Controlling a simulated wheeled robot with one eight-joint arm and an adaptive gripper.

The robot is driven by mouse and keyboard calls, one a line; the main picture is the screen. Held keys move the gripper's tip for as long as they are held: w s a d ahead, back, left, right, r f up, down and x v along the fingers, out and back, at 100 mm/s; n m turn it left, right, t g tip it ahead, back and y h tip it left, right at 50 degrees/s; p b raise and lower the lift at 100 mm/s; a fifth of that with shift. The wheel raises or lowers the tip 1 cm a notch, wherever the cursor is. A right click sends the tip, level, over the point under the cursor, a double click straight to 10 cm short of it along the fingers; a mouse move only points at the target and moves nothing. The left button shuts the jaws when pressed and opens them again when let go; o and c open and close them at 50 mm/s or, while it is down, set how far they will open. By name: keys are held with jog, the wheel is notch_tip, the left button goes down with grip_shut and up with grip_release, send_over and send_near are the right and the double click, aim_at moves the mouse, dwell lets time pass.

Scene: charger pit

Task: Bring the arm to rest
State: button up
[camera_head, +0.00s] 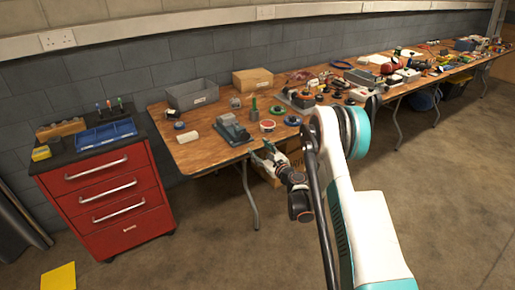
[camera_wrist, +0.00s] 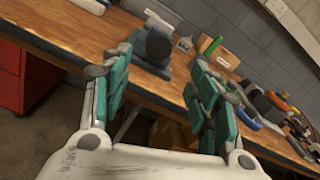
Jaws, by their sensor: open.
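My gripper (camera_head: 266,156) is at the front edge of the long wooden table (camera_head: 196,152), in front of a grey-green device (camera_head: 232,130). In the wrist view my gripper (camera_wrist: 155,85) has its two teal fingers spread wide apart, with nothing between them. The grey-green device (camera_wrist: 153,50) stands on the table beyond the fingertips and looks apart from them. My arm is stretched forward from the lower right of the head view, and its upper part hides some of the table's front edge.
A red drawer cabinet (camera_head: 103,194) with a dark top stands left of the table. A grey bin (camera_head: 192,94) and a wooden box (camera_head: 253,79) stand at the wall. Tools crowd the table to the right. Cardboard boxes (camera_head: 296,157) sit below. The floor (camera_head: 450,190) at right is clear.

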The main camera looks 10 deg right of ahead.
jog(key=shift+r, duration=0.1)
jog(key=s+a+r+n+g+y, duration=0.1)
jog(key=s+a+r+n, duration=0.2)
jog(key=r, duration=0.4)
jog(key=s+a+r+n+g, duration=0.1)
jog(key=a+r+n+g, duration=0.1)
jog(key=r+n, duration=0.4)
jog(key=s+a+r+n+g, duration=0.35)
jog(key=s+r+n, duration=0.25)
jog(key=s+r, duration=0.45)
jog(key=s+d+n+g+h, duration=0.1)
jog(key=s+n, duration=0.5)
jog(key=s, duration=1.1)
jog(key=s+d+f+n+g+h, duration=0.1)
jog(key=s+n+h, duration=0.4)
jog(key=s, duration=1.2)
jog(key=d+n+g, duration=0.1)
jog(key=d+n, duration=0.1)
jog(key=shift+s+d+f+n, duration=0.15)
jog(key=shift+d+f+n, duration=0.15)
jog(key=shift+g, duration=0.25)
